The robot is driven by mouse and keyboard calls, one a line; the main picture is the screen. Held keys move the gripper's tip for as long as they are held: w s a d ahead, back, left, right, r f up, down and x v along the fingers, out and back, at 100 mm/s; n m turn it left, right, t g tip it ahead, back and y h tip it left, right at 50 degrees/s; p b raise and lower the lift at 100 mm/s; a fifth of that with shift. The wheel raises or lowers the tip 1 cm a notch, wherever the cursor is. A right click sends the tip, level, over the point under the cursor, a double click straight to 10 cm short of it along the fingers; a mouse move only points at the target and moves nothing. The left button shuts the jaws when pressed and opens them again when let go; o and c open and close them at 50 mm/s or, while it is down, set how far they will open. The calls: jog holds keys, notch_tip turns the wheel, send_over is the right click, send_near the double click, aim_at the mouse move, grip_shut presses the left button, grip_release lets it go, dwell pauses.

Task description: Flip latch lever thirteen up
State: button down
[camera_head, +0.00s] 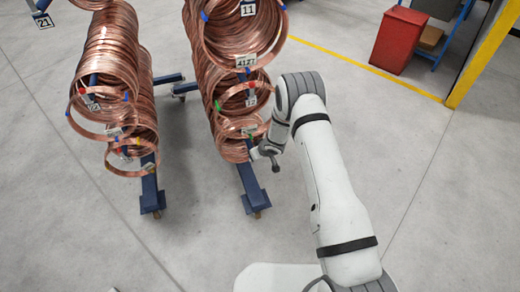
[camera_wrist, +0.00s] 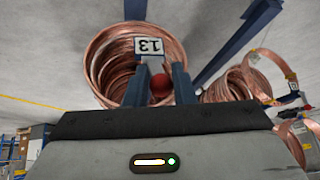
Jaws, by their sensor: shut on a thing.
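The tag marked 13 (camera_wrist: 149,46) hangs in front of a copper tube coil (camera_wrist: 110,62) in the wrist view, and it reads upside down there. Latch lever thirteen's round red knob (camera_wrist: 160,85) sits just by the tag, between the two fingers of my gripper (camera_wrist: 163,82). The fingers are closed in on the knob. The lever's stem is mostly hidden behind the knob and fingers, so its angle cannot be told. In the head view my gripper (camera_head: 256,153) is at the lower front end of the right coil row (camera_head: 228,75), and the knob is not clear there.
A second coil row (camera_head: 115,60) hangs on a blue rack (camera_head: 152,190) to the left. The right row's blue rack foot (camera_head: 252,190) is beside my wrist. A red bin (camera_head: 397,40) stands far right behind a yellow floor line. The floor in front is clear.

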jog(key=shift+s+a+p, duration=0.15)
jog(key=shift+a+p, duration=0.15)
jog(key=shift+p, duration=0.2)
jog(key=c, duration=1.3)
grip_release()
jog(key=shift+f, duration=0.1)
jog(key=shift+d, duration=0.15)
jog(key=v, duration=0.7)
jog(key=shift+r, duration=0.4)
